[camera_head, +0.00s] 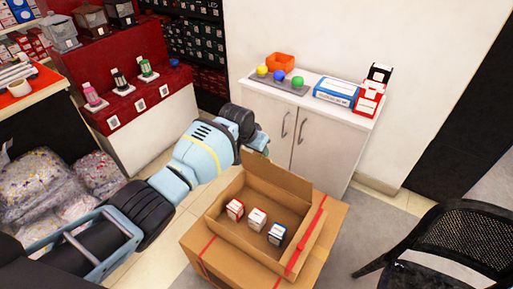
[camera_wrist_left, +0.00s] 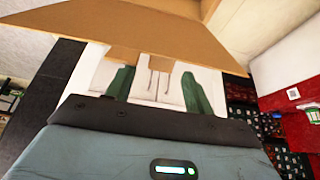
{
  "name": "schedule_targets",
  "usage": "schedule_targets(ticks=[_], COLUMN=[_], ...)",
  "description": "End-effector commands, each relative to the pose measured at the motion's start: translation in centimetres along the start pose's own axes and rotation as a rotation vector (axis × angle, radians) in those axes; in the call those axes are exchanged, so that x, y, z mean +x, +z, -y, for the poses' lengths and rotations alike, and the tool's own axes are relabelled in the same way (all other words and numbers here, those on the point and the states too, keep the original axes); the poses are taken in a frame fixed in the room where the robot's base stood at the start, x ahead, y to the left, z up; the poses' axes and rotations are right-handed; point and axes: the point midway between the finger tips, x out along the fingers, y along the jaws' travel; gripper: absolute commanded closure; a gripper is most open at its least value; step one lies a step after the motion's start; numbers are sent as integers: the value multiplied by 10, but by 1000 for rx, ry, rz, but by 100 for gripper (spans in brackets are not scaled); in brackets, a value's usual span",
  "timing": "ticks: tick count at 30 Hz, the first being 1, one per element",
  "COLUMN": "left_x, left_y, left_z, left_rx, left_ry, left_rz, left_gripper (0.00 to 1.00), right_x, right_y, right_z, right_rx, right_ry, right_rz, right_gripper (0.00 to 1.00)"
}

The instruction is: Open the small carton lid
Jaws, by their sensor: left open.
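A small open brown carton (camera_head: 222,226) sits on a larger brown box in the head view. Its far flap, the lid (camera_head: 282,183), stands raised at the back. Another flap with red tape (camera_head: 308,238) lies along the right side. Three small boxes (camera_head: 257,219) stand inside. My left gripper (camera_head: 262,149) is at the upper left end of the raised flap; its fingers are partly hidden by the arm. In the left wrist view its two green fingers (camera_wrist_left: 159,85) are apart, with brown cardboard (camera_wrist_left: 140,27) above them. I cannot tell if they touch it. My right gripper is not visible.
A black mesh chair (camera_head: 445,245) is at the right. A red display counter (camera_head: 130,80) and bagged material (camera_head: 55,165) are at the left.

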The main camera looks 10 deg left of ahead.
Motion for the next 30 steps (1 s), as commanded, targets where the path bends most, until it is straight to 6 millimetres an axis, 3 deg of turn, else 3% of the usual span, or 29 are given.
schedule_targets(ticks=[3,10,23,27,30], left_x=[-26,-57,-66,-61,-47], left_y=[-5,-4,-1,4,22], left_z=[2,1,0,-1,-8], left_rx=[2,1,0,0,-4], left_ry=[-4,-3,-1,2,14], left_rz=[-10,-9,-2,-3,-6], left_gripper=[47,47,47,63,76], right_x=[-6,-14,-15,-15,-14], right_y=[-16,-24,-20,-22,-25], right_z=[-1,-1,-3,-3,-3], right_rx=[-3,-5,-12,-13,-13], right_ry=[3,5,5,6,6], right_rz=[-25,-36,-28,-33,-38], right_gripper=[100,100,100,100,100])
